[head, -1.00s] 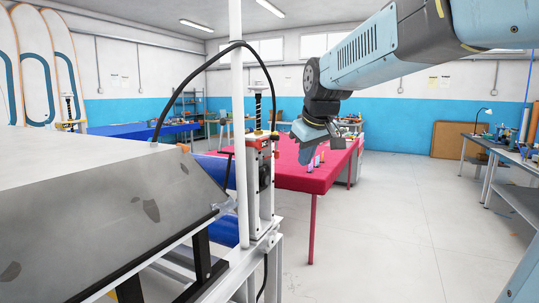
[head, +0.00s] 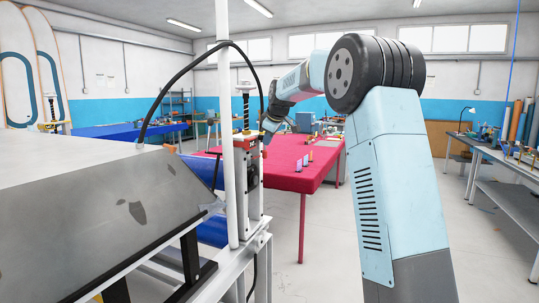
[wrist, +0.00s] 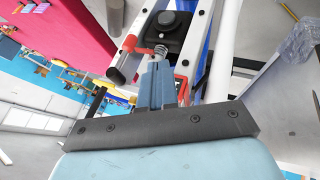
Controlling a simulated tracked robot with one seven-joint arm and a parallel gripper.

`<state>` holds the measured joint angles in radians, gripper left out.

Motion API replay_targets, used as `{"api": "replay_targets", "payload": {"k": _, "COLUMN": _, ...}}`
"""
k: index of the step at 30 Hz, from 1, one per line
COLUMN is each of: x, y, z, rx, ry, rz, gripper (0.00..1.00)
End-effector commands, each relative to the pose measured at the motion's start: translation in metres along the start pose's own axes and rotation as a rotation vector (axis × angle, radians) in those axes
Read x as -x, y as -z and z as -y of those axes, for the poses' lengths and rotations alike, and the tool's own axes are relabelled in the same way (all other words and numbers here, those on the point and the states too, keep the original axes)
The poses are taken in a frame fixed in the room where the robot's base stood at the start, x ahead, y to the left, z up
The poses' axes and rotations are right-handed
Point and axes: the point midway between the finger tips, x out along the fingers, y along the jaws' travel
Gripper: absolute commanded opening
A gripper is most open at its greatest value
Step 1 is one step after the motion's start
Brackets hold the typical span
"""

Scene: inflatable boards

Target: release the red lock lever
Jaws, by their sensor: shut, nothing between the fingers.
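The red lever (wrist: 129,43) shows in the wrist view on a white-framed mechanism, beside a coil spring and a black knob. In the head view red parts (head: 243,142) sit at the top of the upright mechanism on the white frame; I cannot tell the lever apart there. My gripper (wrist: 155,68) is shut and empty, its blue-grey fingers close to the spring and lever. I cannot tell if they touch. In the head view my gripper (head: 267,126) is just right of the mechanism's top, its tips partly hidden.
A white post (head: 222,110) and a black hose (head: 190,66) stand by the mechanism. A grey slanted-sided bench (head: 90,215) fills the left. A red table (head: 295,180) with small items is behind. Floor to the right is clear up to a workbench (head: 505,180).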

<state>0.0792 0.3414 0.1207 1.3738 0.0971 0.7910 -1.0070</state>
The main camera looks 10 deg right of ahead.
Motion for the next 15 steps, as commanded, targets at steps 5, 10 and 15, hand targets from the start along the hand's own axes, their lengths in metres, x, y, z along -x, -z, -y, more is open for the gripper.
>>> {"api": "replay_targets", "payload": {"k": 5, "x": -0.0032, "y": 0.0008, "z": -0.0025, "rx": 0.007, "ry": -0.001, "rz": -0.003, "gripper": 0.0}}
{"api": "replay_targets", "payload": {"k": 10, "x": -0.0029, "y": 0.0004, "z": -0.0024, "rx": 0.005, "ry": 0.0, "rz": -0.002, "gripper": 0.0}}
{"api": "replay_targets", "payload": {"k": 15, "x": -0.0081, "y": 0.0001, "z": -0.0024, "rx": 0.005, "ry": 0.0, "rz": -0.002, "gripper": 0.0}}
